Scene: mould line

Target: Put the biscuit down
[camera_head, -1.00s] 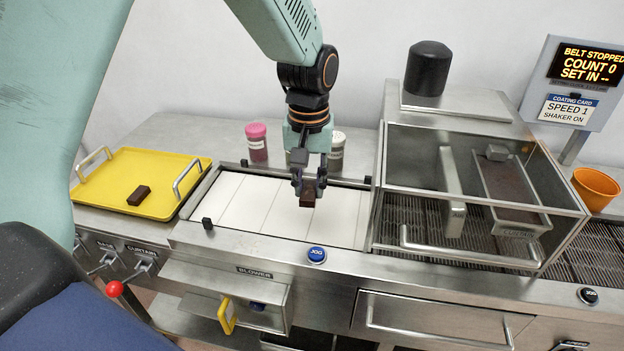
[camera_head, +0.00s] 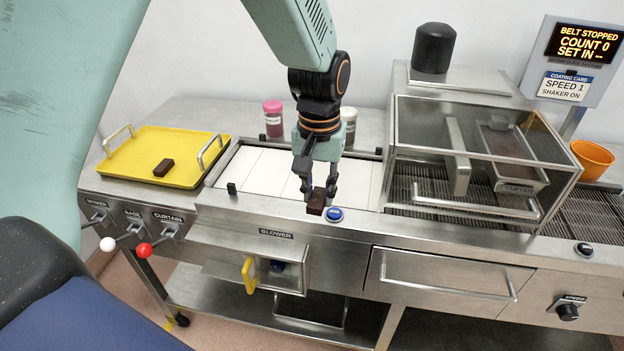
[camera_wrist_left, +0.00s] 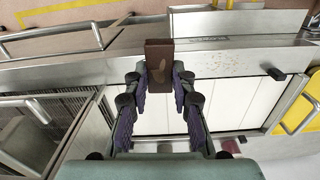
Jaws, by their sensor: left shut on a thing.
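My left gripper (camera_head: 318,192) is shut on a dark brown biscuit (camera_head: 316,204) and points down. The biscuit sits low between its fingertips, in front of the steel front ledge and just left of the blue jog button (camera_head: 335,214). In the left wrist view the biscuit (camera_wrist_left: 159,62) stands between the fingers (camera_wrist_left: 160,85), with a lighter brown patch on its face. The white belt (camera_head: 268,172) lies behind the gripper. I cannot tell whether the biscuit touches anything below. My right gripper is not in view.
A yellow tray (camera_head: 205,177) at the left holds another dark biscuit (camera_head: 163,168). Right of the belt stands a clear-walled coating box (camera_head: 480,130). A pink-lidded jar (camera_head: 273,120) and a white-lidded jar (camera_head: 348,122) stand behind. The sign (camera_head: 585,45) reads belt stopped.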

